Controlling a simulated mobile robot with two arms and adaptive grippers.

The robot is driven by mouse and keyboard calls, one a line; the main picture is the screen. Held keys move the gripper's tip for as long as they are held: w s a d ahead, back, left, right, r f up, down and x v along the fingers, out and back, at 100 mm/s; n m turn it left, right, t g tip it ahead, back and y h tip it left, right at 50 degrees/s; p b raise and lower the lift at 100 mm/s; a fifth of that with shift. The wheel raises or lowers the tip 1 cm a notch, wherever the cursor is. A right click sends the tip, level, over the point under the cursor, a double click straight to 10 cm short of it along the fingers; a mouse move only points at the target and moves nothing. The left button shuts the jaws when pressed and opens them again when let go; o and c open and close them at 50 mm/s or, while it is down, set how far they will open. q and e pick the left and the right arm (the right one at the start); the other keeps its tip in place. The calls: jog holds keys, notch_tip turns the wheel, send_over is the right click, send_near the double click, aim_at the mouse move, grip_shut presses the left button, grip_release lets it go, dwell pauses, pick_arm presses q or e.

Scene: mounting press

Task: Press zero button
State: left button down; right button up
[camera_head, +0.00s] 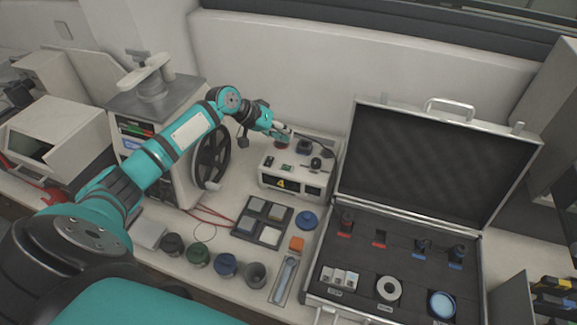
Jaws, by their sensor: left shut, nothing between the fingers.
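I cannot tell which one is the zero button. My left gripper (283,131) is shut and empty, above the back left part of the box's top, close to the red piece. I cannot tell whether it touches anything. My right gripper is out of view.
A press with a black handwheel (211,160) stands left of the box. An open case (480,262) with parts lies at the right.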

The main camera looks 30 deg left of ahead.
pick_arm(q)
jog(key=b, duration=0.7)
send_over(285, 165)
notch_tip(285, 165, down, 7)
jog(key=shift+f, duration=0.95)
dwell(0.5)
jog(key=shift+f, duration=0.4)
